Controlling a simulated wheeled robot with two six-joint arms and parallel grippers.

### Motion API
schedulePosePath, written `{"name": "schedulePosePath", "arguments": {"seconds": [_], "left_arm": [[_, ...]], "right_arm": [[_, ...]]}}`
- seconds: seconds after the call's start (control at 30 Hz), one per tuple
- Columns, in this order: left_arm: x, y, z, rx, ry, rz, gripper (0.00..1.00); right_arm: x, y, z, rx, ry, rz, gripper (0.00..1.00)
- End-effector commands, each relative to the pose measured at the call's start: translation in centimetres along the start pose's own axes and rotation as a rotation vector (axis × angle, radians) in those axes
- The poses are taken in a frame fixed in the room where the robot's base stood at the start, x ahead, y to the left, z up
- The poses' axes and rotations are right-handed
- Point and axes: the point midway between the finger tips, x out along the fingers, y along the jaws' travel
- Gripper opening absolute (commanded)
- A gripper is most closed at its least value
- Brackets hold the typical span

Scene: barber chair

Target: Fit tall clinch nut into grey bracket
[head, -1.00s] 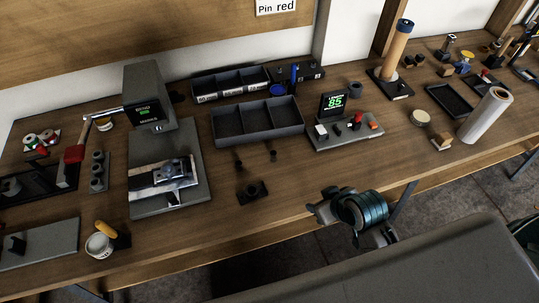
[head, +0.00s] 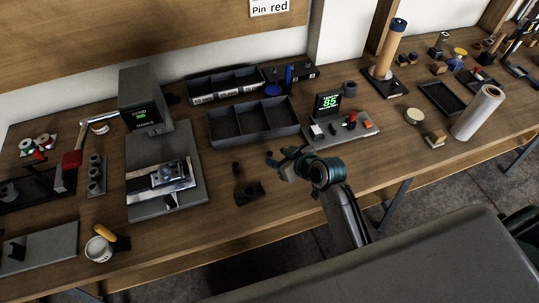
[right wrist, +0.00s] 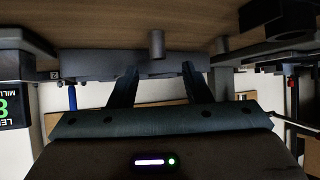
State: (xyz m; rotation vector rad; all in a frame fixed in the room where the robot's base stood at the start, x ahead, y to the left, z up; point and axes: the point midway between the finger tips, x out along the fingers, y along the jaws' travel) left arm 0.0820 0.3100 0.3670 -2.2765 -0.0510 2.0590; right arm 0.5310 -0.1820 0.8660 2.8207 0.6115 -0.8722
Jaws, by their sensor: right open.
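My right gripper (head: 284,164) is open and low over the bench, just in front of the grey divided tray. In the right wrist view, its two fingers (right wrist: 158,88) are spread and empty. A grey upright cylinder (right wrist: 157,43), apparently a clinch nut, stands beyond the fingertips, roughly in line with the gap. A shiny grey metal piece (head: 170,175), possibly the bracket, lies on the press base. My left gripper is out of view.
The grey divided tray (head: 211,130) stands behind the nuts. The press (head: 141,90) is to the left. A small board with a green display (head: 327,103) is close to the right of my gripper. Bare bench lies in front of the dark block.

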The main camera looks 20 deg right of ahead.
Motion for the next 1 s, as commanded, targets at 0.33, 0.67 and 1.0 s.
{"name": "schedulePosePath", "arguments": {"seconds": [0.33, 0.67, 1.0], "left_arm": [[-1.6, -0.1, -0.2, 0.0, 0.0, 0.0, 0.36], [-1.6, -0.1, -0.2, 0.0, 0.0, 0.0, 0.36], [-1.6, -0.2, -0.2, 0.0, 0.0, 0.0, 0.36]], "right_arm": [[4.1, 0.2, 0.2, 0.004, -0.001, 0.001, 0.44], [4.4, 0.2, 0.3, 0.002, 0.0, 0.002, 0.36], [4.4, 0.2, 0.3, 0.002, 0.0, 0.002, 0.0]]}}
